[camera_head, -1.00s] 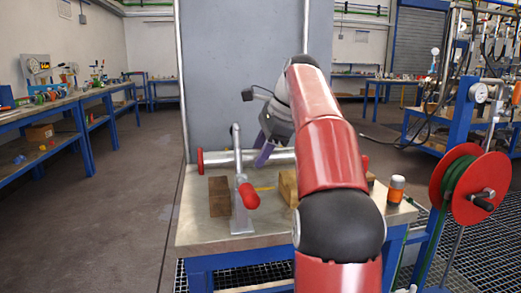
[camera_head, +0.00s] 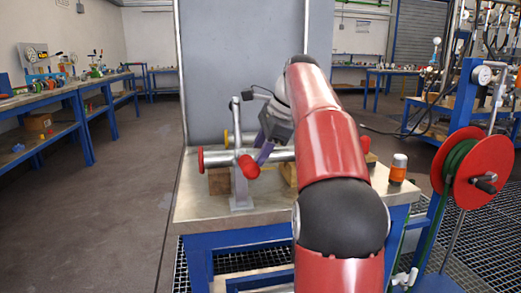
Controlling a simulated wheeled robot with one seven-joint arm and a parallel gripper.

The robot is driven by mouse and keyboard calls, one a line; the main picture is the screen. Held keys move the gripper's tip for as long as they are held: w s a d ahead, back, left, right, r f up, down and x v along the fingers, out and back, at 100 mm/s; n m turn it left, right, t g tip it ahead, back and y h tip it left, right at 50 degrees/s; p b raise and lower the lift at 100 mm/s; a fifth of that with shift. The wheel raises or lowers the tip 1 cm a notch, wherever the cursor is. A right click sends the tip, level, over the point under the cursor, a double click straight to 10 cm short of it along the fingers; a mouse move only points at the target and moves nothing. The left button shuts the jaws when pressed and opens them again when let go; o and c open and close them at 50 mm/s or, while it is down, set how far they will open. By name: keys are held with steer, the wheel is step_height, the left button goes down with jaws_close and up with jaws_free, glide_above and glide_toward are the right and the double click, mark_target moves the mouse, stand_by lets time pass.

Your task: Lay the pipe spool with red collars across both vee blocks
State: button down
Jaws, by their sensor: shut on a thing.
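The pipe spool with red collars (camera_head: 222,158) is a grey pipe running left to right, with one red collar at its left end and red showing right of my arm. My gripper (camera_head: 262,157) has purple fingers shut on the middle of the pipe. The left vee block (camera_head: 219,183), brown wood, is below the pipe's left part. The right vee block (camera_head: 289,174), lighter wood, is below its right part and partly hidden by my arm. I cannot tell whether the pipe touches the blocks.
A grey toggle clamp (camera_head: 240,190) with a red handle stands in front of the pipe. A yellow-collared piece (camera_head: 226,138) lies behind it. An orange and white container (camera_head: 398,168) stands at the right of the workbench (camera_head: 200,208). A red hose reel (camera_head: 475,175) is beyond its right side.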

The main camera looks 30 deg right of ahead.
steer(key=shift+f, duration=0.35)
stand_by(0.6)
steer(key=c, duration=0.8)
jaws_free()
steer(key=shift+c, duration=0.2)
steer(key=shift+f, duration=0.1)
steer(key=p+v, duration=0.3)
steer(key=v, duration=0.5)
